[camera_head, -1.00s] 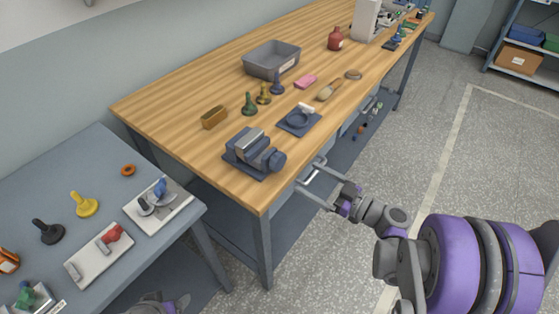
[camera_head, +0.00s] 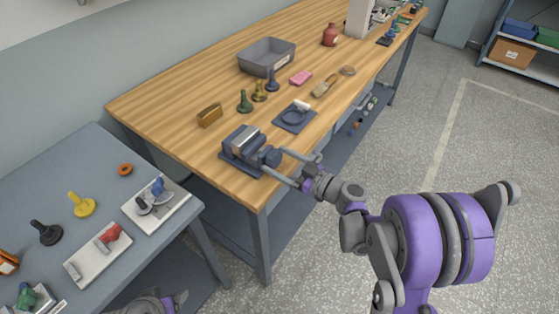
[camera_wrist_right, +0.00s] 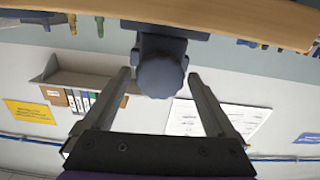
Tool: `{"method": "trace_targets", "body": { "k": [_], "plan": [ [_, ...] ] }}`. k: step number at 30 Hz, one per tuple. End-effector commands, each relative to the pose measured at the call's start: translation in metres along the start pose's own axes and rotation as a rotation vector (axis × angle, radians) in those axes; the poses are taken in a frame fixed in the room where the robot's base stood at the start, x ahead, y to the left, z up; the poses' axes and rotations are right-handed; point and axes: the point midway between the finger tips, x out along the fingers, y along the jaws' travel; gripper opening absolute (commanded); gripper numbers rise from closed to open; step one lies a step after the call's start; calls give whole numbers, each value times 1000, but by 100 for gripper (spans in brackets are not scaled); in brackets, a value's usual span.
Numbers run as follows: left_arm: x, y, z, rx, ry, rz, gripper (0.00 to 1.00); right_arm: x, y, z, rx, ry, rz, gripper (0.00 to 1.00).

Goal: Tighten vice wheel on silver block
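The blue-grey vice (camera_head: 238,160) stands near the front corner of the wooden bench. A silver block (camera_head: 246,139) sits between its jaws. The round dark vice wheel (camera_head: 271,157) faces the bench's front edge. It also shows in the right wrist view (camera_wrist_right: 160,76). My right gripper (camera_head: 275,163) is open at the wheel, one finger on each side. In the right wrist view my right gripper (camera_wrist_right: 160,84) shows a gap between each finger and the wheel. Part of my left gripper (camera_head: 165,304) shows at the bottom edge; its finger opening is unclear.
A grey side table (camera_head: 95,165) with fixtures stands at left. The floor at right is clear.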

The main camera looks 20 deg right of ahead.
Motion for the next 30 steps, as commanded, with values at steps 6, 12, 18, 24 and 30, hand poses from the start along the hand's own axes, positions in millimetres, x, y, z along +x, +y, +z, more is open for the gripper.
{"method": "trace_targets", "body": {
  "k": [6,12,18,24,30],
  "plan": [
    [0,0,0,0,0,0,77,0,0,0,0,0,0,50],
    [0,0,0,0,0,0,77,0,0,0,0,0,0,16],
    [1,0,1,0,0,0,77,0,0,0,17,0,0,16],
    [4,0,3,0,-2,0,77,-1,0,1,101,0,0,16],
    [8,0,6,0,-4,0,77,-1,0,1,245,0,0,16]
  ]
}}
